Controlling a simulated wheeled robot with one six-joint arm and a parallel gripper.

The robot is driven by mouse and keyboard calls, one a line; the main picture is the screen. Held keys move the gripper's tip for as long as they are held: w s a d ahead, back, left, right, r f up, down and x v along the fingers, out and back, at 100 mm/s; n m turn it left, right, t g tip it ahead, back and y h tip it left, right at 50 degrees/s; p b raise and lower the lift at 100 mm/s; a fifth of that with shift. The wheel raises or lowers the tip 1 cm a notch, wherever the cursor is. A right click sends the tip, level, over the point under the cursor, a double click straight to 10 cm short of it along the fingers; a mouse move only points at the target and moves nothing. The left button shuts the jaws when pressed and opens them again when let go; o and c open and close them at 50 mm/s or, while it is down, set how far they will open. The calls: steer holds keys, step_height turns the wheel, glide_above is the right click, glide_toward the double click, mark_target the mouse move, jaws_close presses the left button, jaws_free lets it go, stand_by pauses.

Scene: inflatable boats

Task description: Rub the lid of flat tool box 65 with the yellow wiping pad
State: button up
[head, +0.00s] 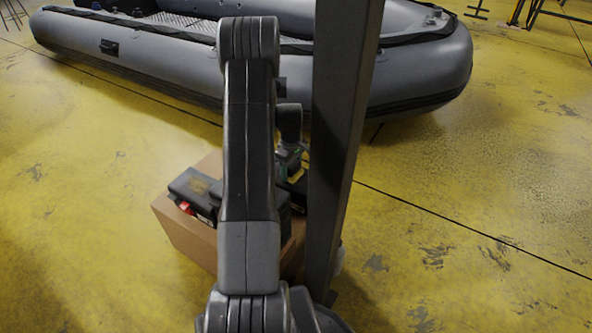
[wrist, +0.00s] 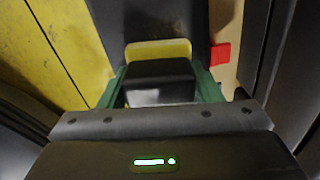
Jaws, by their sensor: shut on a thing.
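My gripper (head: 291,165) points down over the right part of the cardboard box top, partly hidden by my arm. In the wrist view its green fingers are shut on the yellow wiping pad (wrist: 158,50), which shows as a yellow strip beyond a black block between the fingers. A dark flat surface (wrist: 150,18) lies just past the pad; I cannot tell whether the pad touches it. In the head view a flat dark tool box (head: 193,187) with a brownish mark on its lid sits at the left. No number is readable, so I cannot tell which box is 65.
The cardboard box (head: 180,232) carries the dark cases and stands on the yellow floor. A red piece (wrist: 220,54) shows right of the pad. A grey inflatable boat (head: 160,62) lies behind. A dark post (head: 343,130) blocks part of the view. Floor at right is clear.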

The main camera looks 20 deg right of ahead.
mark_target(305, 181)
steer(key=shift+w+a+f, duration=0.1)
steer(key=shift+w+a, duration=2.15)
steer(key=shift+w, duration=0.2)
steer(key=shift+w+a, duration=0.6)
steer(key=shift+w, duration=0.1)
steer(key=shift+s+d, duration=1.75)
steer(key=shift+s, duration=0.25)
steer(key=shift+s+d, duration=1.75)
steer(key=shift+s, duration=0.2)
steer(key=shift+s+d, duration=1.1)
steer(key=shift+s, duration=0.1)
steer(key=shift+r+p, duration=1.9)
steer(key=shift+r, duration=1.2)
